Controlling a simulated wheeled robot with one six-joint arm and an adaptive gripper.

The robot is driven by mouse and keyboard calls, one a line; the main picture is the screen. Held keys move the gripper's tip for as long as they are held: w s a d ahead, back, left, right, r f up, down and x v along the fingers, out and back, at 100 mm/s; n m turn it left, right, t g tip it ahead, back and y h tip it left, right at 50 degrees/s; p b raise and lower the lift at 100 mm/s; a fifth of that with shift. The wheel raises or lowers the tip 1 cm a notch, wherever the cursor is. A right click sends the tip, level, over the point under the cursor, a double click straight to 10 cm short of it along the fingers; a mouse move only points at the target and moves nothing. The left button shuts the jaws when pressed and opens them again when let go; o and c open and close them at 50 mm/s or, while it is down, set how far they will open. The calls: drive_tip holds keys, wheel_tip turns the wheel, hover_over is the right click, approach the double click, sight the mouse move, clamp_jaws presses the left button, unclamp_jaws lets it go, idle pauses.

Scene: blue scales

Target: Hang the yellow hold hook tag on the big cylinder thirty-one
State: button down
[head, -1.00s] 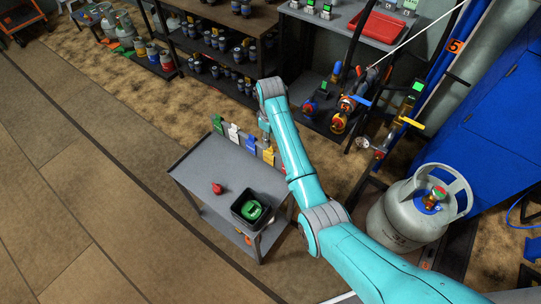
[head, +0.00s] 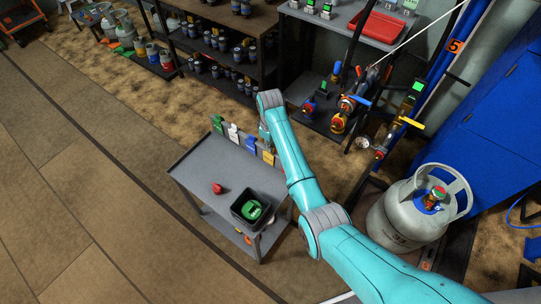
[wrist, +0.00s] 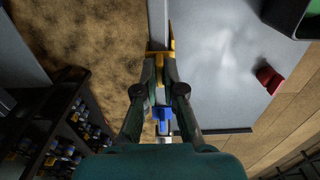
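In the head view my gripper (head: 265,134) is just above the tag, partly hidden by my arm. The big grey cylinder (head: 392,225) stands upright at the right, with a collar handle around its valve; its marking is too small to read.
Green (head: 217,124), white (head: 233,133) and blue (head: 250,143) tags hang beside the yellow one. A red object (head: 217,188) and a black bin (head: 237,215) holding something green are on the cart. Shelves (head: 215,50) and piped valves stand behind; a blue cabinet (head: 500,115) is at the right.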

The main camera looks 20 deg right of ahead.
drive_tip(key=shift+r, duration=0.15)
drive_tip(key=shift+r, duration=1.9)
drive_tip(key=shift+s, duration=0.1)
